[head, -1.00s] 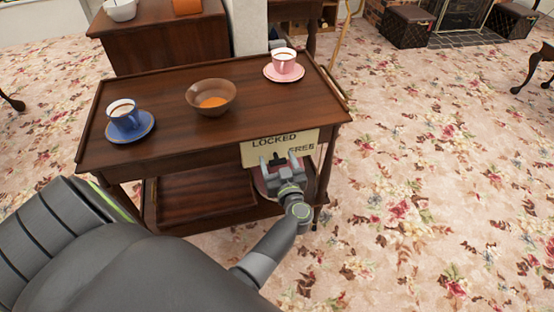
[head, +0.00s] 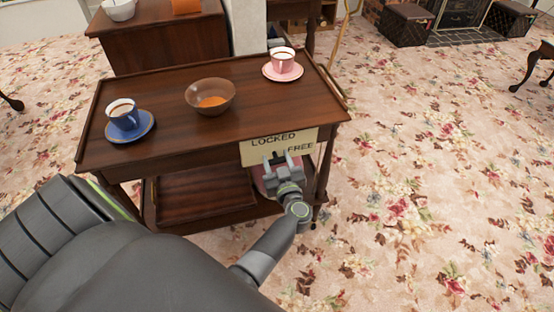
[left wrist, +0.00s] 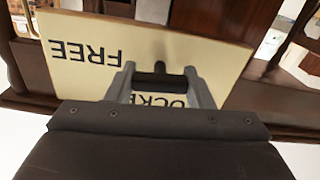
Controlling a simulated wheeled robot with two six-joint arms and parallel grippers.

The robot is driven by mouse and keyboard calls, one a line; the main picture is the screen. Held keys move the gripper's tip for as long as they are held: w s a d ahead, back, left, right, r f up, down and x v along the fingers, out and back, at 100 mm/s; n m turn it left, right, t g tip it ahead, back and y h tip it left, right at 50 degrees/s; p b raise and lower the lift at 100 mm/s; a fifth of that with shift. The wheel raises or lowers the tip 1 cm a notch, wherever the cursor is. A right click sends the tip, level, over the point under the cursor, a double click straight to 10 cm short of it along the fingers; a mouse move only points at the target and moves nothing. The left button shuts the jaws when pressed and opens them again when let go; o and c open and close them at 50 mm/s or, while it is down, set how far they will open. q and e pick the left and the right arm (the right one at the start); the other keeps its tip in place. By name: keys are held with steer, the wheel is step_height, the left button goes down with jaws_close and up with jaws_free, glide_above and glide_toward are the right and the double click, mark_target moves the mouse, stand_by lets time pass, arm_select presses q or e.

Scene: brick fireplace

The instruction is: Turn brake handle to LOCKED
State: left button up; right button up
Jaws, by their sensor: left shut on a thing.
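The brake plate (head: 254,155) is a cream sign on the front edge of the wooden trolley, with LOCKED at upper left and FREE at right. The dark brake handle (head: 278,154) is small and mostly hidden by my gripper in the head view. My left gripper (head: 279,157) is shut on it in front of the plate. In the left wrist view the dark handle (left wrist: 159,82) sits between both fingers (left wrist: 160,88). The fingers cover part of LOCKED, and FREE reads upside down at left. Which word the handle points to I cannot tell. My right gripper is not in view.
The trolley top (head: 165,95) bears a blue cup on a saucer (head: 124,116), an amber bowl (head: 211,97) and a pink cup on a saucer (head: 283,65). A lower shelf (head: 200,195) lies beneath. The flowered carpet (head: 430,180) at right is clear.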

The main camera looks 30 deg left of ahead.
arm_select(q)
steer(key=shift+n, duration=0.4)
steer(key=shift+n+p, duration=0.35)
steer(key=shift+n, duration=0.45)
steer(key=n, duration=0.2)
steer(key=shift+n, duration=1.3)
steer(key=n, duration=0.3)
steer(key=shift+f+n, duration=0.1)
steer(key=shift+n, duration=0.2)
steer(key=n+b, duration=0.1)
steer(key=n, duration=0.2)
steer(key=shift+n, duration=0.4)
steer(key=shift+n+b, duration=0.35)
steer(key=shift+n, duration=0.65)
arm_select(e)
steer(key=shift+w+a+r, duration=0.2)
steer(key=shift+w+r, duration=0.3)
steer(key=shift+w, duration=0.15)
arm_select(q)
steer(key=shift+s, duration=0.1)
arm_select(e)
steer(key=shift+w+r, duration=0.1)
arm_select(q)
steer(key=o, duration=1)
steer(key=shift+c, duration=0.2)
